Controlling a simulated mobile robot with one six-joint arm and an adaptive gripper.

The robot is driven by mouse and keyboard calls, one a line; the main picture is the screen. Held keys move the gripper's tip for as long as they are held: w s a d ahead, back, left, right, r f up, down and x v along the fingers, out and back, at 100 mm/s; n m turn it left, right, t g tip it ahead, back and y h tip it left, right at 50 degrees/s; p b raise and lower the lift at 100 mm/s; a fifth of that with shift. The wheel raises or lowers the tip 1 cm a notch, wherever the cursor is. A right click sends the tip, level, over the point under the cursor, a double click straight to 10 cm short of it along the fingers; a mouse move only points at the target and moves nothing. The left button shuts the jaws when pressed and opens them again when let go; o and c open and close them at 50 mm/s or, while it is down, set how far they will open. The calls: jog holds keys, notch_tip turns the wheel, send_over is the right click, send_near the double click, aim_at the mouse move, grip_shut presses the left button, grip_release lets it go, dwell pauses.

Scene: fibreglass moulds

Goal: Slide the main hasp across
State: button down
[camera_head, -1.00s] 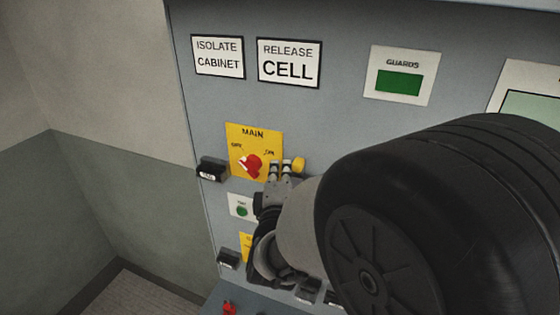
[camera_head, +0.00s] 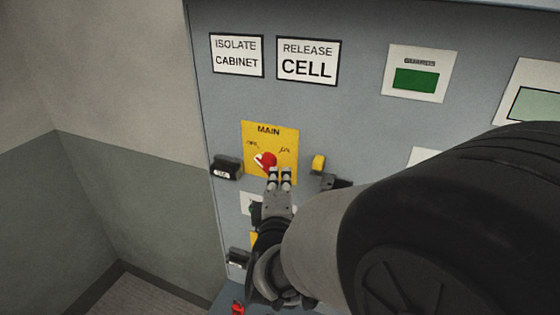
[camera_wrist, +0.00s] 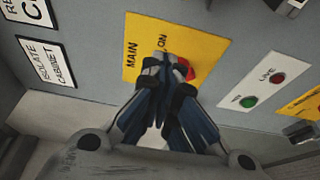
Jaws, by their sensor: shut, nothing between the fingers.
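The yellow MAIN plate (camera_head: 288,140) is on the grey cabinet front, with a red rotary knob (camera_head: 267,158) in its middle. A small yellow tab (camera_head: 319,163) with a dark fitting (camera_head: 332,182) sits just right of the plate; it may be the main hasp. A black tagged block (camera_head: 227,168) sits at the plate's left edge. My gripper (camera_head: 279,173) is shut and empty, in front of the plate's lower part beside the knob. In the wrist view my fingertips (camera_wrist: 167,62) partly cover the red knob (camera_wrist: 187,68); contact cannot be told.
A white plate with green (camera_wrist: 249,102) and red (camera_wrist: 277,77) round buttons lies below the MAIN plate. Labels (camera_head: 308,61) and a green GUARDS display (camera_head: 416,79) are above. A second black block (camera_head: 239,258) is low on the left. My arm hides the lower right.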

jog(key=s+d+f+m+g+b, duration=0.4)
jog(key=s+d+f+m+b, duration=0.1)
jog(key=s, duration=0.4)
jog(key=s+d+f+m+g+b, duration=0.4)
jog(key=s+d+f+m+b, duration=0.2)
jog(key=s+f, duration=0.3)
jog(key=s+d+f+m+g+b, duration=0.5)
jog(key=s+f+m+b, duration=0.1)
jog(key=s, duration=0.5)
notch_tip(320, 180, down, 2)
jog(key=shift+s+d+f+m, duration=0.1)
jog(key=shift+s+d+m, duration=0.2)
jog(key=shift+m, duration=0.2)
